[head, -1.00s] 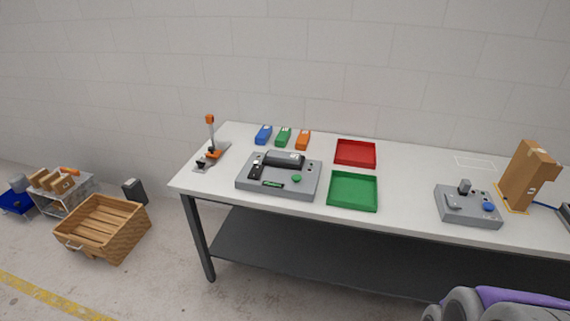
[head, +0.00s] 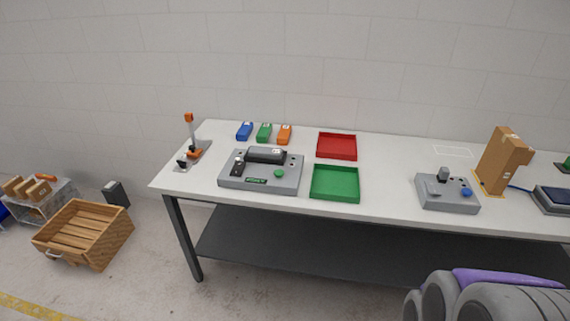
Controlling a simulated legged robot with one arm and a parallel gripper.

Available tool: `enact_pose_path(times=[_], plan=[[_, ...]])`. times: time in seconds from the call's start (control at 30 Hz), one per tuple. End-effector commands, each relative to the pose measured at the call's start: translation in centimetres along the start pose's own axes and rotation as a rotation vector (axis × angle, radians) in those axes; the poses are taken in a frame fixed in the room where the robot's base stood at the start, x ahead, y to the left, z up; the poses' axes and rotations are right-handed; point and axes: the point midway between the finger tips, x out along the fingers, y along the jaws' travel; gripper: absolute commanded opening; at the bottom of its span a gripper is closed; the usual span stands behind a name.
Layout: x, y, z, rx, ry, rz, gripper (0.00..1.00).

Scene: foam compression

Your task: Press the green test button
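The green test button (head: 278,173) is a small round knob on the right part of a grey test device (head: 232,183). The device stands on the left half of the white table (head: 390,160), with a black cylinder (head: 265,155) across its top and a green display at its front. Nothing touches the button. Part of my own grey and purple body shows at the lower right. My gripper is not in view.
A red tray (head: 337,146) and a green tray (head: 335,183) lie right of the device. Blue (head: 244,131), green (head: 264,132) and orange (head: 285,134) blocks sit behind it. An orange-handled clamp (head: 190,140) stands left. A second grey device (head: 447,193) and cardboard piece (head: 502,160) stand right.

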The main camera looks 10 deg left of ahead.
Motion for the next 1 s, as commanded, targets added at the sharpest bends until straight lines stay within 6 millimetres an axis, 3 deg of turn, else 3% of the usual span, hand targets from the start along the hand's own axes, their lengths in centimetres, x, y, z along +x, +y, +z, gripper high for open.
enact_pose_path(times=[0.4,1.0], plan=[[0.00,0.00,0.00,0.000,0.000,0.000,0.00],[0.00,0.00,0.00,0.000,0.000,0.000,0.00]])
